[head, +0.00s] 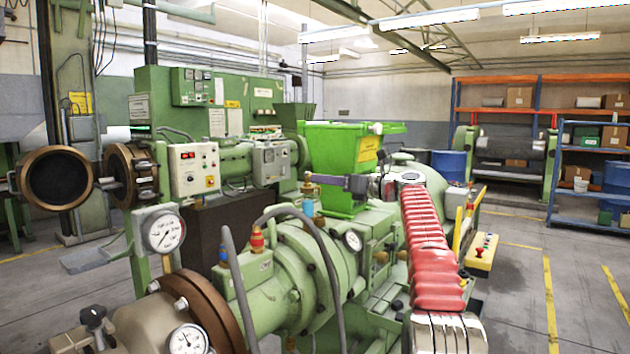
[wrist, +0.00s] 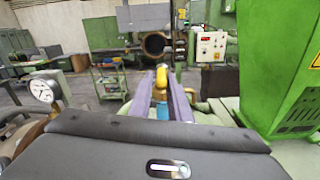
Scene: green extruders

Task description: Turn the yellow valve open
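The yellow valve (wrist: 161,78) shows in the wrist view, between the tips of my gripper's two purple-grey fingers (wrist: 163,84). A blue part (wrist: 163,111) is below it. In the head view the small brass-yellow valve (head: 309,182) sits above a blue fitting (head: 308,205) on the green machine. My gripper (head: 318,179) reaches it from the right, with the fingers level. The fingers stand apart, one on each side of the valve. I cannot tell whether either finger touches it. The near finger hides part of the valve in the head view.
A green hopper (head: 345,158) stands close to my gripper; its side fills the right of the wrist view (wrist: 275,70). Pressure gauges (head: 163,232) and a grey hose (head: 325,255) are left and below. A control box (head: 194,168) stands behind. Open floor (head: 520,300) lies right.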

